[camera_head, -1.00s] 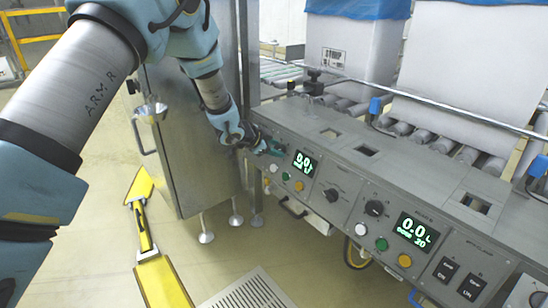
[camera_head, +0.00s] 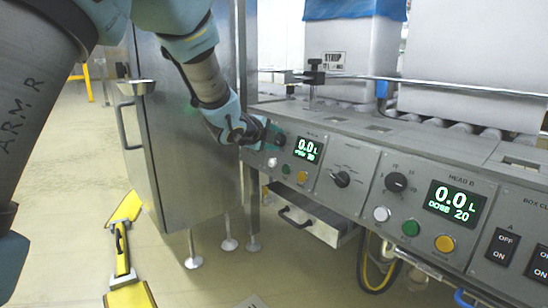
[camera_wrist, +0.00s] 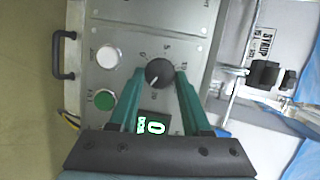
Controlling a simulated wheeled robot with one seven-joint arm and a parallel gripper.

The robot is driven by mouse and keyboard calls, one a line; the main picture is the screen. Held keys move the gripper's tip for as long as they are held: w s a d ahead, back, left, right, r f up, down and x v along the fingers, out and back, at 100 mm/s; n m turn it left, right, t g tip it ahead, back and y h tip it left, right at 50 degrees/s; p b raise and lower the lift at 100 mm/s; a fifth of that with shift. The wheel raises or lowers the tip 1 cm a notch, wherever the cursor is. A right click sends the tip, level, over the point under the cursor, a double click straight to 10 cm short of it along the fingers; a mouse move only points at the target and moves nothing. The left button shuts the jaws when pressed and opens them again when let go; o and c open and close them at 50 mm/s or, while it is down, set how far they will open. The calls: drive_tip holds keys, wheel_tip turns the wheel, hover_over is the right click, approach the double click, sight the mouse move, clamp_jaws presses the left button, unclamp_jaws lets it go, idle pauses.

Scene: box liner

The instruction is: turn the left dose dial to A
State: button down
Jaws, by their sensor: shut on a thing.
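The left dose dial (camera_wrist: 158,73) is a dark round knob on the grey control panel, with small printed marks around it. Its pale pointer line slants toward the lower left in the wrist view. My gripper (camera_wrist: 160,76) has a green finger on either side of the knob and is shut on it. In the head view my gripper (camera_head: 268,136) reaches the left end of the panel, and the dial (camera_head: 279,139) is partly hidden beside it. The left display (camera_head: 308,149) reads 0.0 L; its dose line is too small to read surely.
A middle selector knob (camera_head: 341,179), another dose dial (camera_head: 396,182) and a right display (camera_head: 454,203) reading 0.0 L, DOSE 20 lie along the panel. White, green and yellow buttons sit below. A steel cabinet (camera_head: 190,130) stands left; a rail (camera_head: 460,88) runs behind.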

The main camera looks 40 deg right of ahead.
drive_tip(key=m+h+b, duration=0.1)
drive_tip(key=m+b, duration=0.2)
drive_tip(key=b, duration=0.4)
drive_tip(key=shift+w+m, duration=0.1)
drive_tip(key=shift+m, duration=0.2)
drive_tip(key=shift+r+m+h+b, duration=0.1)
drive_tip(key=shift+m+h+b, duration=0.3)
drive_tip(key=shift+m+b, duration=0.35)
drive_tip(key=shift+r+b, duration=0.15)
drive_tip(key=shift+b, duration=0.2)
drive_tip(key=c, duration=0.7)
unclamp_jaws()
drive_tip(key=o, duration=0.3)
drive_tip(key=shift+f, duration=0.2)
drive_tip(key=shift+o, duration=0.2)
drive_tip(key=shift+a, duration=0.15)
drive_tip(key=p+v, duration=0.3)
drive_tip(key=v, duration=0.7)
drive_tip(key=shift+s, duration=0.2)
